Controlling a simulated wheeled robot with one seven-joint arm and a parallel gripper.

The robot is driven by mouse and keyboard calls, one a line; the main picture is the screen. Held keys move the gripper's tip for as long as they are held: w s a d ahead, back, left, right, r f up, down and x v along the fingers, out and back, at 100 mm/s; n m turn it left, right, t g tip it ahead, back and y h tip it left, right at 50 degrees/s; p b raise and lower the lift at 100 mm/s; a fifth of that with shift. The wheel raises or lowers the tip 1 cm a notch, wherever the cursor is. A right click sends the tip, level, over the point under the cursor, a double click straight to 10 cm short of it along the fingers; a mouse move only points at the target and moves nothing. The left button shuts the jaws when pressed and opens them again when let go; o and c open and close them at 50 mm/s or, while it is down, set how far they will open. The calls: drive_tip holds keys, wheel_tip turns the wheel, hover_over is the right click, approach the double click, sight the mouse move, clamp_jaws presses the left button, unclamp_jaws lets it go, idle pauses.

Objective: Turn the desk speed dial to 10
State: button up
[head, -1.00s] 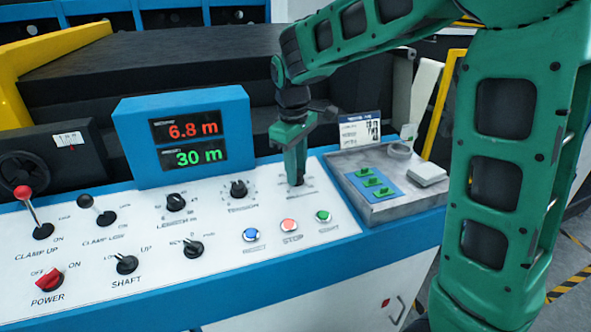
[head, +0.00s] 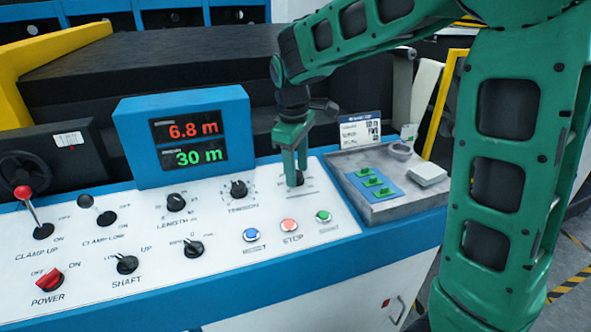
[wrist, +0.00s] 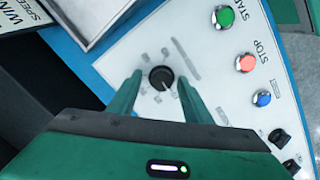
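The speed dial (head: 297,178) is a small black knob on the white sloping panel, right of the tension dial. In the wrist view, the dial (wrist: 161,76) has a light pointer mark toward its lower right; its scale is too blurred to read. My gripper (head: 296,180) points down over the dial, with one green finger on each side. In the wrist view, my gripper (wrist: 158,80) has its fingers apart, and a narrow gap seems to show beside the dial. Whether the fingertips touch the knob is hard to tell.
The tension dial (head: 239,189) and length dial (head: 175,202) are to the left. Blue (head: 251,235), red (head: 289,225) and green (head: 323,216) buttons sit in front. A display (head: 187,140) reads 6.8 m and 30 m. A grey tray (head: 400,208) and printed card (head: 360,132) stand right.

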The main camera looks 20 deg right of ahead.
drive_tip(key=shift+s, duration=0.1)
wheel_tip(320, 180, up, 11)
drive_tip(key=a, duration=0.1)
drive_tip(key=shift+s+f, duration=0.2)
drive_tip(key=shift+s, duration=0.2)
idle(0.4)
drive_tip(key=s+d+f+m, duration=0.1)
drive_tip(key=s+d+m, duration=0.1)
drive_tip(key=s+d, duration=0.3)
drive_tip(key=s+d+f+m, duration=0.2)
drive_tip(key=s+d+m, duration=0.1)
drive_tip(key=s+d, duration=0.1)
drive_tip(key=s+d+f+m, duration=0.2)
drive_tip(key=s+d, duration=0.3)
drive_tip(key=d, duration=0.1)
drive_tip(key=shift+s+d+m+g, duration=0.1)
drive_tip(key=shift+s+m+g, duration=0.25)
drive_tip(key=shift+m+g, duration=0.05)
drive_tip(key=s+d+f+m, duration=0.1)
drive_tip(key=s+f+m, duration=0.2)
drive_tip(key=s, duration=0.5)
drive_tip(key=s+d+f+m+y, duration=0.1)
drive_tip(key=s+f+m, duration=0.3)
drive_tip(key=s, duration=0.4)
drive_tip(key=shift+d+f, duration=0.65)
drive_tip(key=shift+d, duration=0.05)
drive_tip(key=shift+w, duration=0.2)
